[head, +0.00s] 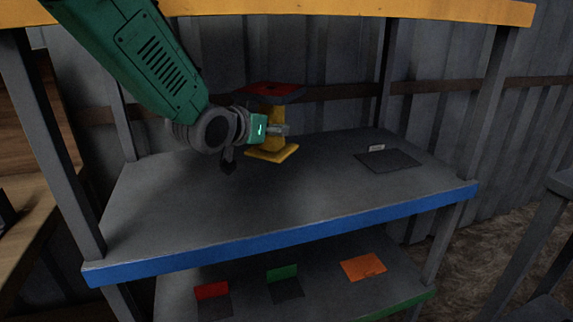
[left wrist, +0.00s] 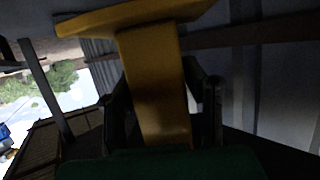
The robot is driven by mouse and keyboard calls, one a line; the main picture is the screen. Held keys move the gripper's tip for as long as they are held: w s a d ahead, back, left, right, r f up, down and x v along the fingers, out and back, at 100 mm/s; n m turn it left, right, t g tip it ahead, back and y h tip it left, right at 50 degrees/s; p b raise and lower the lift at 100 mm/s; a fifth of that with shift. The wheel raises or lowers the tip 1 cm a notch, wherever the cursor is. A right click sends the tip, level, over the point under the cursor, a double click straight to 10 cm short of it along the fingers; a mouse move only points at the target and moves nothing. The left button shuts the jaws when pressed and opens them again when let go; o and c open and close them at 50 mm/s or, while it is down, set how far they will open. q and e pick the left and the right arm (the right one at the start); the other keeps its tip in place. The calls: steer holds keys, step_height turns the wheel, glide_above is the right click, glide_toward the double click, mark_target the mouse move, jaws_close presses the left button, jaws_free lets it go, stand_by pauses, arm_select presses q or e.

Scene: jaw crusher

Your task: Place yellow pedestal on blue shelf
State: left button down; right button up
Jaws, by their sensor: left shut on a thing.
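The yellow pedestal (head: 277,115) is upright, with a square yellow base and a dark top plate marked with red. My left gripper (head: 283,130) reaches in from the left and is shut on the pedestal's column. In the left wrist view the yellow column (left wrist: 157,90) stands between the two fingers, with a wide yellow plate at the picture's top. The blue shelf (head: 285,237) is a grey board with a blue front edge. The pedestal's base is over the back middle of this shelf; I cannot tell whether it touches. My right gripper is not in view.
A dark flat plate with a small light tag (head: 389,159) lies at the shelf's back right. The shelf's front and middle are clear. Grey posts and a yellow upper shelf edge (head: 350,9) frame the space. A green-edged shelf (head: 405,304) below holds red, green and orange pieces.

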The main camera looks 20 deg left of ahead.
mark_target(263, 148)
arm_select(q)
steer(key=f, duration=0.1)
steer(key=f+b, duration=0.1)
steer(key=f, duration=0.3)
steer(key=shift+w+a, duration=0.1)
steer(key=shift+a, duration=0.3)
steer(key=shift+d+f+b, duration=0.25)
steer(key=shift+f+b, duration=0.2)
steer(key=shift+f, duration=0.4)
steer(key=shift+d+f+b, duration=0.25)
steer(key=shift+f+b, duration=0.2)
steer(key=shift+f, duration=0.4)
steer(key=shift+a, duration=0.15)
steer(key=c, duration=1)
jaws_free()
steer(key=shift+a+f, duration=0.1)
steer(key=shift+a, duration=0.05)
steer(key=shift+o, duration=0.2)
steer(key=shift+s, duration=0.2)
steer(key=p+v, duration=0.3)
steer(key=v, duration=0.8)
steer(key=shift+s+r, duration=0.1)
steer(key=shift+r, duration=0.1)
steer(key=shift+s, duration=0.25)
